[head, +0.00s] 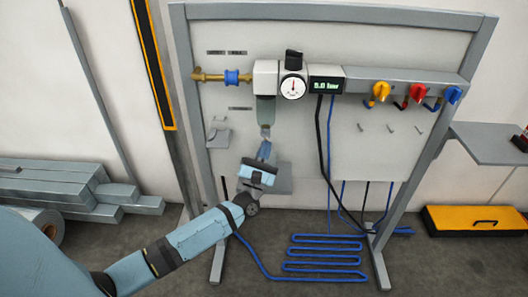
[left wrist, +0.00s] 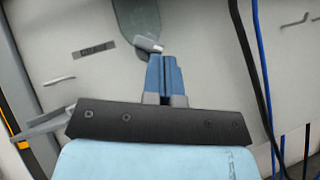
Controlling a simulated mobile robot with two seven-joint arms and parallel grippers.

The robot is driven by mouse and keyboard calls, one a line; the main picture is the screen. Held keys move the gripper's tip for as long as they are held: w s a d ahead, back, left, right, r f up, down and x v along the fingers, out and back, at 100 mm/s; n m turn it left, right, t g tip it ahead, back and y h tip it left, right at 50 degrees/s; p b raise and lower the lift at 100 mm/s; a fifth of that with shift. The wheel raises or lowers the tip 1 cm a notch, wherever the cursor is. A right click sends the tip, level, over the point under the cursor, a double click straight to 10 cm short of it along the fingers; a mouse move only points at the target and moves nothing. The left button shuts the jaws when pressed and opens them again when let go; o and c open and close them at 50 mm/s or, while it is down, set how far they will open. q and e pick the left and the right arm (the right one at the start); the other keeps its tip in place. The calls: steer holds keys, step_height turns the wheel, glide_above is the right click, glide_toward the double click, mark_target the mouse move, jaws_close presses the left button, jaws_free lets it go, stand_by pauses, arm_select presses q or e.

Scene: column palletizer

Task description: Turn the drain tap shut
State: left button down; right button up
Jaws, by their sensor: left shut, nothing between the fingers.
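The drain tap (head: 265,130) is a small grey piece at the lower end of the translucent grey-green bowl (head: 266,108) on the upright panel. In the left wrist view, the tap (left wrist: 149,44) shows as a light grey lever, tilted, below the bowl (left wrist: 136,15). My left gripper (head: 264,149) points up from below, just under the tap. Its blue fingers (left wrist: 164,62) are shut together and empty, with their tips very close to the tap lever. I cannot tell whether they touch it. My right gripper is not in view.
Above the bowl are a pressure gauge (head: 293,87) and a display (head: 327,85) reading 5.0 bar. A brass pipe with a blue fitting (head: 232,77) is at left. Yellow, red and blue knobs are at right. Black and blue hoses (head: 325,150) hang right of my gripper.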

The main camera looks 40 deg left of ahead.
arm_select(q)
steer(key=shift+w+d+r+n+y+b, duration=0.1)
steer(key=shift+n+y+b, duration=0.15)
steer(key=shift+n+y, duration=0.45)
steer(key=shift+w+r+n+y+b, duration=0.1)
steer(key=shift+n+y+b, duration=0.15)
steer(key=shift+n+y, duration=0.45)
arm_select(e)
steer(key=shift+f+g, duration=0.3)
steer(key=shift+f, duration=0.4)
arm_select(q)
steer(key=shift+n, duration=0.4)
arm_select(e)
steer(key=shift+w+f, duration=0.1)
arm_select(q)
steer(key=shift+r, duration=0.1)
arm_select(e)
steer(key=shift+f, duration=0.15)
